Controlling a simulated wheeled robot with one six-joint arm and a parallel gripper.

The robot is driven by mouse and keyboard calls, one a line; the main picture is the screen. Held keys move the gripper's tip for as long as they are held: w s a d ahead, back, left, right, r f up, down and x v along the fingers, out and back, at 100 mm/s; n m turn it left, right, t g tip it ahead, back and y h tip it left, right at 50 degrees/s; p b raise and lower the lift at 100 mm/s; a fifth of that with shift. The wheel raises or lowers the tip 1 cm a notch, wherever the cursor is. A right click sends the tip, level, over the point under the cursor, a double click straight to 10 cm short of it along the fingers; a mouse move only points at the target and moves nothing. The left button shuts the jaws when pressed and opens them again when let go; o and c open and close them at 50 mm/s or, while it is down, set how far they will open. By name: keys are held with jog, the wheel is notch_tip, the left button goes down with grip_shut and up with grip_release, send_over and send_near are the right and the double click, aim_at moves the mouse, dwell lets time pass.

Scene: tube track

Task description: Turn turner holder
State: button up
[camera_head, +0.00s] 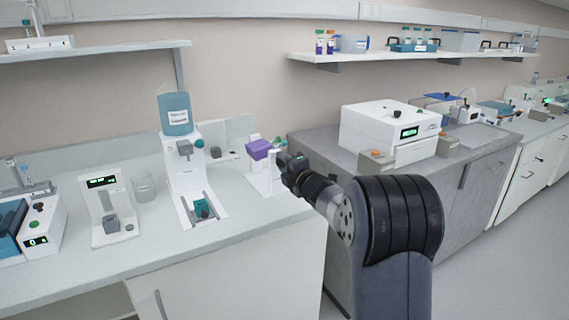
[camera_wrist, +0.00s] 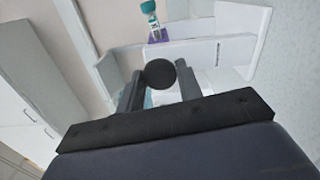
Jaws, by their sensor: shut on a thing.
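The turner is a white stand with a purple holder (camera_head: 260,149) on top, near the right end of the left bench. In the wrist view the stand's white frame (camera_wrist: 235,52) spans the upper middle, and a teal-capped tube (camera_wrist: 150,18) sits at the purple part behind it. My gripper (camera_head: 287,168) is at the right side of the stand. In the wrist view my gripper (camera_wrist: 159,82) is shut on a round black knob (camera_wrist: 160,73), with one finger on each side. My gripper hides the knob in the head view.
A white dispenser with a blue bottle (camera_head: 175,115) stands to the left of the turner. A white machine (camera_head: 390,133) stands on the grey counter to the right. A shelf (camera_head: 400,56) runs along the wall above. The bench front left of my arm is clear.

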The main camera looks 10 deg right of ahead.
jog(key=shift+m+p, duration=2.65)
jog(key=shift+m, duration=4.35)
jog(key=o, duration=1)
jog(key=shift+s, duration=0.1)
jog(key=b+v, duration=0.1)
jog(key=v, duration=0.9)
jog(key=shift+s, duration=0.35)
jog(key=shift+d, duration=0.1)
jog(key=shift+c, duration=0.2)
